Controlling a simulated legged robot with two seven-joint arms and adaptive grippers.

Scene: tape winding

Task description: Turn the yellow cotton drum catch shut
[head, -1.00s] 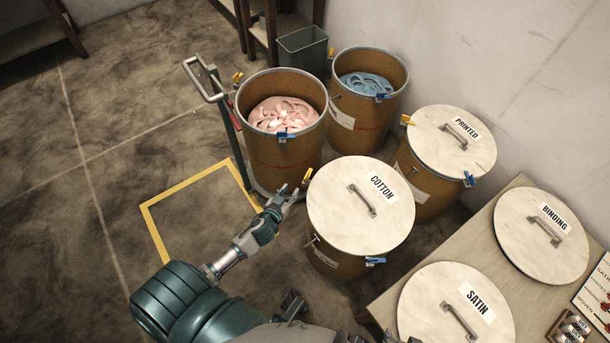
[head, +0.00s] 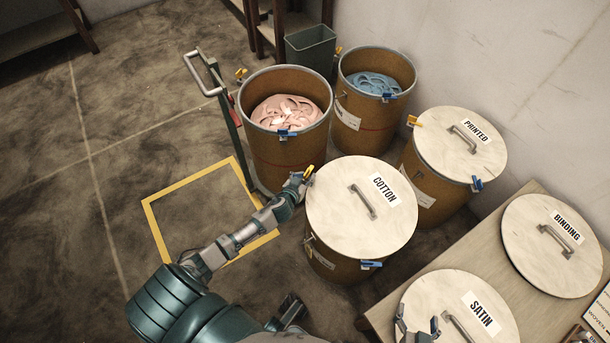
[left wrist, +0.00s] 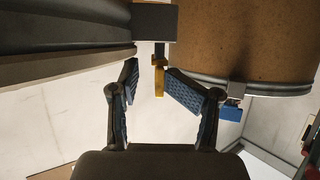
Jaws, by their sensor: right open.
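The cotton drum has a pale round lid (head: 345,222) with a handle and a COTTON label. Its yellow catch (head: 308,170) is at the lid's upper left rim, and a blue catch (head: 372,265) is at its lower rim. My left gripper (head: 299,180) is at the yellow catch. My right gripper (head: 418,329) is open and empty over the satin lid, at the bottom edge of the head view.
An open drum of pink material (head: 285,155) stands just beyond my left gripper, on a trolley with a handle (head: 205,75). The closed printed drum (head: 425,185) stands to the right. A table (head: 385,312) holds the satin (head: 440,300) and binding (head: 530,260) lids. Floor at left is clear.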

